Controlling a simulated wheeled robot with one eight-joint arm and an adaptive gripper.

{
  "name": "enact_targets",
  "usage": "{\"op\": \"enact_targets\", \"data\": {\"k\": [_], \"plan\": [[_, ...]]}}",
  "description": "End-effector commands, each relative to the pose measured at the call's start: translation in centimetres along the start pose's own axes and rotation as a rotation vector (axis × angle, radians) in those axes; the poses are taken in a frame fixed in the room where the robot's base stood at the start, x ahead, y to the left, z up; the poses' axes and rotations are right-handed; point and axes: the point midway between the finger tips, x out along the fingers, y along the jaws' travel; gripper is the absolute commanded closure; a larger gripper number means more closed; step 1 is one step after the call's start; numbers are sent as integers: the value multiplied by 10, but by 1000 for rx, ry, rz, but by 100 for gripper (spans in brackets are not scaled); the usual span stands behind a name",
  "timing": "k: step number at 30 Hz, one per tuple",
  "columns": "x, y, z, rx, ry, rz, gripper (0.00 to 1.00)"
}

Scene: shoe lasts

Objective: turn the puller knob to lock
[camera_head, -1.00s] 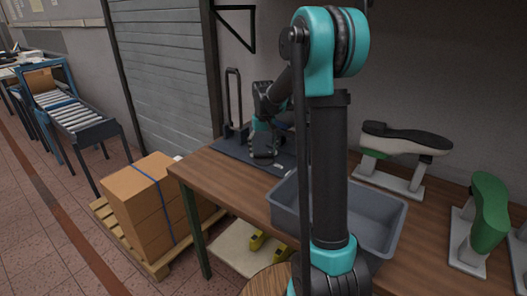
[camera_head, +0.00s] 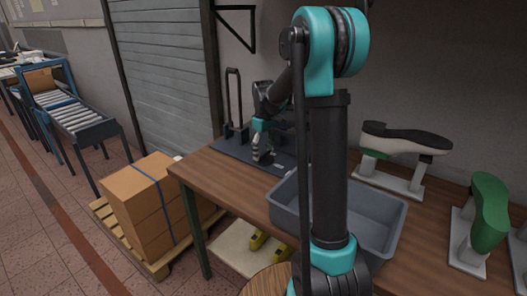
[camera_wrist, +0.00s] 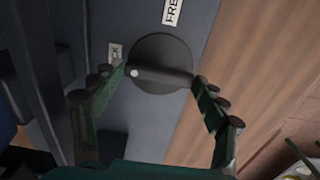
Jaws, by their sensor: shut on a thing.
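The puller knob (camera_wrist: 160,60) is a dark round disc with a raised bar across it in the wrist view. A pale dot marks the bar's left end, which points toward a partly hidden label ending in "CK" (camera_wrist: 116,52). A "FREE" label (camera_wrist: 172,11) is above the disc. My gripper (camera_wrist: 160,75) is shut on the knob, one finger at each end of the bar. In the head view my gripper (camera_head: 262,153) is low over the puller's dark base plate (camera_head: 233,147); the knob is hidden there.
The puller's upright frame (camera_head: 233,100) stands behind my gripper. A grey bin (camera_head: 283,212) sits on the wooden table (camera_head: 217,176) to the right. Shoe lasts on stands (camera_head: 405,140) and a green last (camera_head: 489,212) are farther right. Boxes (camera_head: 138,203) stand on a floor pallet.

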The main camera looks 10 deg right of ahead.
Motion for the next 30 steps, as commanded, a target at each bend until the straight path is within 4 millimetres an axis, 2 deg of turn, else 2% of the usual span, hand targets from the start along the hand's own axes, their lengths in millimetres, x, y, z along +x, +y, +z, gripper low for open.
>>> {"op": "enact_targets", "data": {"k": [18, 19, 21, 24, 30], "plan": [[0, 0, 0, -39, 1, 1, 56], [0, 0, 0, -39, 1, 1, 23], [0, 0, 0, -39, 1, 1, 15], [0, 0, 0, -38, 0, 1, 6], [0, 1, 0, -35, 0, 1, 6]]}}
